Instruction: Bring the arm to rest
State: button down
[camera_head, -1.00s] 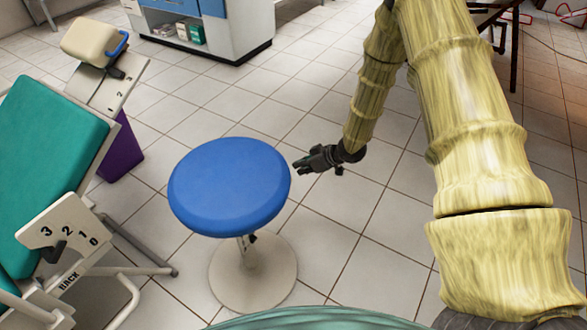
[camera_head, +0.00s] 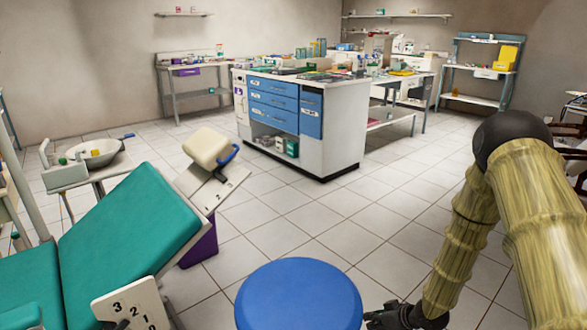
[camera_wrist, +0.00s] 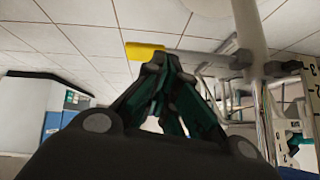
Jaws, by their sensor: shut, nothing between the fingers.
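My arm (camera_head: 550,215) comes in at the right of the head view, bends at a dark joint and hangs down. My gripper (camera_head: 368,318) is at the bottom edge of that view, just right of the blue stool (camera_head: 300,298), and is partly cut off. In the wrist view my gripper (camera_wrist: 166,62) has its dark fingers brought together at the tips, with nothing held between them.
A teal dental chair (camera_head: 130,235) with a cream headrest (camera_head: 208,147) stands at the left. A white cabinet with blue drawers (camera_head: 273,102) is at the back centre. Tiled floor (camera_head: 325,215) is open between the stool and cabinet.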

jog(key=s+a+f+m+g+h, duration=0.1)
jog(key=s+a+f+m, duration=0.2)
jog(key=s, duration=0.7)
jog(key=s+a+f+m+g+h, duration=0.1)
jog(key=s+a+f+g+h, duration=0.1)
jog(key=s+f, duration=0.65)
jog(key=s+r+m+g+h, duration=0.2)
jog(key=s+r+g+h, duration=0.1)
jog(key=s, duration=1.9)
notch_tip(320, 180, up, 24)
jog(key=w+p, duration=0.1)
jog(key=p, duration=2.3)
jog(key=shift+d+p, duration=0.25)
jog(key=shift+p, duration=0.1)
